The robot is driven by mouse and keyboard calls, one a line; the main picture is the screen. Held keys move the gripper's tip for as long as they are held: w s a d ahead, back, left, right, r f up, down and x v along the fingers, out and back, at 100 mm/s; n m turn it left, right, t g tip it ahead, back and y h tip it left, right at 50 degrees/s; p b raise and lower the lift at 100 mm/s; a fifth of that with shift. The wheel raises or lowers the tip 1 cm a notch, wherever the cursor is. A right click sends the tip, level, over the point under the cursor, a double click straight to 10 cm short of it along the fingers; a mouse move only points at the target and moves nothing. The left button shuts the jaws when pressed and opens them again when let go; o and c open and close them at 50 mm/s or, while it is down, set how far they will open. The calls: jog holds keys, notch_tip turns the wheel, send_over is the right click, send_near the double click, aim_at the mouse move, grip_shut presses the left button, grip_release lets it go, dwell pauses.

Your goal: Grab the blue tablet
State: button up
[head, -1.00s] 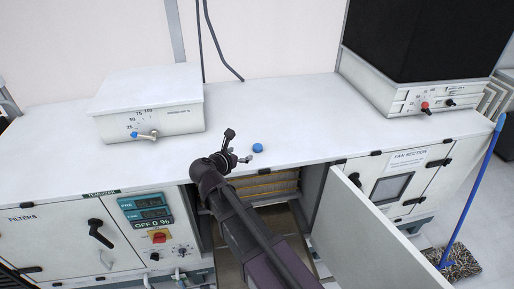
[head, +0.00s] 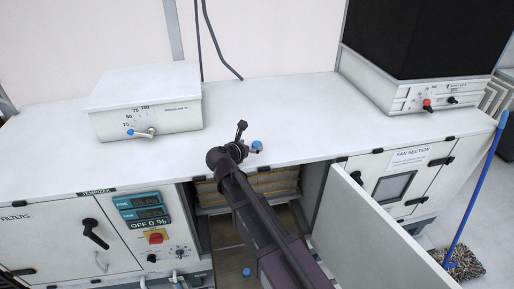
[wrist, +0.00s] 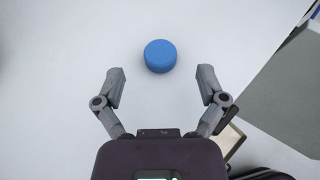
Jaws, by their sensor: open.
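The blue tablet (wrist: 160,56) is a small round disc lying on the white bench top. In the wrist view it sits just beyond the fingertips, near the middle of the gap between them. It also shows in the head view (head: 257,146), right beside my gripper (head: 248,138). My gripper (wrist: 161,88) is open and empty, with its two grey fingers spread wide. The tablet is apart from both fingers.
The white bench top (head: 300,100) is clear around the tablet. A white box with a dial (head: 147,105) stands to the left. An open cabinet door (head: 362,235) juts out below the front edge. Another blue disc (head: 246,271) lies low inside the open bay.

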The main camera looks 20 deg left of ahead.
aim_at(257, 143)
dwell(0.3)
jog(key=b+x, duration=0.2)
jog(key=x, duration=0.2)
jog(key=shift+w+f, duration=0.1)
jog(key=shift+f, duration=0.2)
jog(key=shift+w+f, duration=0.1)
jog(key=shift+w, duration=0.3)
jog(key=c, duration=1.1)
